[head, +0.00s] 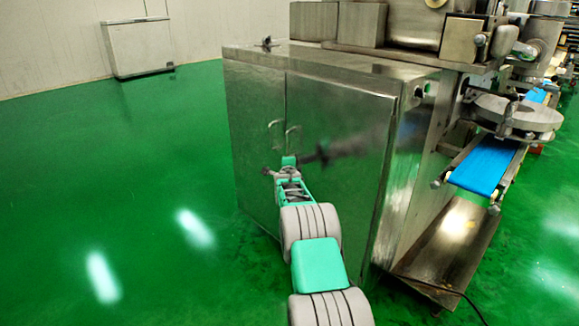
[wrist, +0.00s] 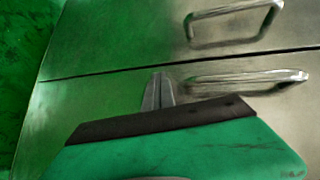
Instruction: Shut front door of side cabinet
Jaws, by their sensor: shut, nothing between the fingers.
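The steel side cabinet (head: 345,150) stands in the middle of the head view. Its front has a narrow left door (head: 252,120) and a wider right door (head: 345,130), each with a bar handle near the seam between them. Both doors look about flush with the front; a small gap cannot be ruled out. In the wrist view the two handles (wrist: 232,22) (wrist: 245,78) lie either side of the dark seam. My gripper (wrist: 158,90) is shut and empty, its fingertips near the seam and beside a handle. Contact with the door cannot be told. The head view shows my gripper (head: 272,172) low at the handles.
A blue conveyor belt (head: 485,165) and machine parts stand right of the cabinet. A steel sloping plate (head: 450,240) and a dark cable (head: 450,290) are low at the right. The green floor (head: 120,190) to the left is clear up to a wall-side metal box (head: 138,47).

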